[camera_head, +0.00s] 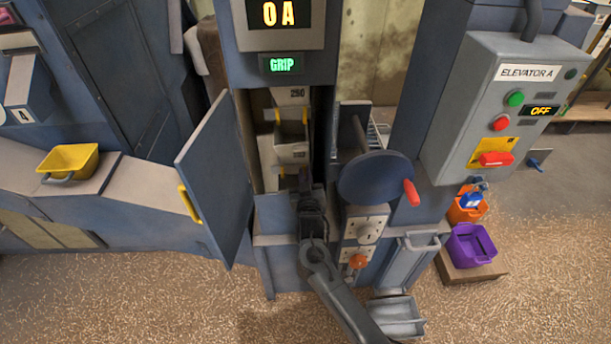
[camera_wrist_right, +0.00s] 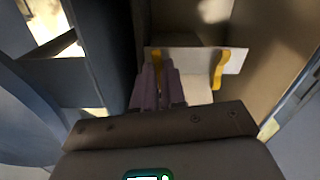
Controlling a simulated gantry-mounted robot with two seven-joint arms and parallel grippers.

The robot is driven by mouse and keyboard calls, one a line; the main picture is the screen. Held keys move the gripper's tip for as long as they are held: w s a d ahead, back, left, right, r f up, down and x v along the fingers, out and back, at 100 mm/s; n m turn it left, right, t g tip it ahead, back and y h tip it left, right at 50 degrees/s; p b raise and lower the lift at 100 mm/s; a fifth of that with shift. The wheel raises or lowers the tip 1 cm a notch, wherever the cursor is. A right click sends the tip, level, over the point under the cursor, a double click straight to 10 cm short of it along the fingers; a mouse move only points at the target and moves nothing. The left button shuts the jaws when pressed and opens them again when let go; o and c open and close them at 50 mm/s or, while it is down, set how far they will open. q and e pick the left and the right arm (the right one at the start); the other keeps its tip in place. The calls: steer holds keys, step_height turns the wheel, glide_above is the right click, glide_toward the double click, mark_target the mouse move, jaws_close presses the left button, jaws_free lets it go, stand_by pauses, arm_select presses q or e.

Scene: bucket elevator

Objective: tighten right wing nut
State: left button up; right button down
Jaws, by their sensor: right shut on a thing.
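The open elevator casing (camera_head: 262,205) holds pale buckets, with an upper bucket (camera_head: 290,152) marked by yellow parts. My right gripper (camera_head: 305,178) reaches into the opening from below. In the right wrist view its purple fingers (camera_wrist_right: 160,85) are shut on a yellow wing nut (camera_wrist_right: 155,57) at one end of a pale plate (camera_wrist_right: 190,58). Another yellow wing nut (camera_wrist_right: 217,70) stands free at the other end. The wrist view seems turned over relative to the head view, so the gripped nut appears to be the right one. The fingers mostly hide it. My left gripper is not in view.
The blue door (camera_head: 215,175) stands open left of the casing. A blue handwheel (camera_head: 375,178) with a red knob is close on the right. The control box (camera_head: 505,115) reads OFF; the upper display (camera_head: 283,65) reads GRIP. A purple bin (camera_head: 470,245) stands at lower right.

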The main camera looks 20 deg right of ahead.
steer(key=shift+m, duration=1)
steer(key=c, duration=1.2)
jaws_free()
steer(key=p+v, duration=0.2)
steer(key=v, duration=0.8)
steer(key=shift+s, duration=0.4)
